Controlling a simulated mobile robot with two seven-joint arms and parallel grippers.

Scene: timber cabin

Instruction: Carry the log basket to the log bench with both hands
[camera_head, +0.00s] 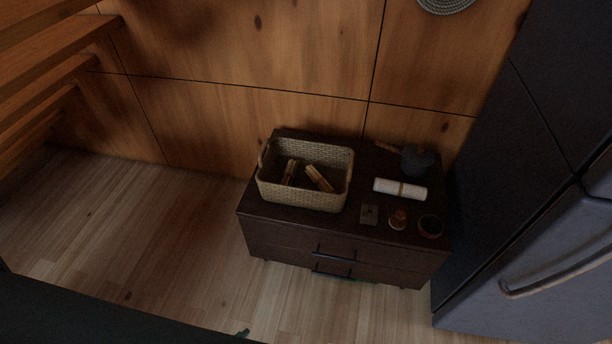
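The log basket (303,197) is a pale woven rectangular basket with an open top. It stands upright on the left part of a low dark wooden drawer cabinet (362,226). A few short split logs (319,178) lie inside it, and a loop handle shows at its left end. Neither of my grippers can be made out in the head view, and nothing is seen holding the basket. I cannot identify the log bench in this view.
Right of the basket on the cabinet are a white roll (400,189), a dark pot (416,160) and several small items. A grey fridge (540,260) stands close on the right. Wooden slats (50,50) are at upper left. Floor (150,230) left of the cabinet is clear.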

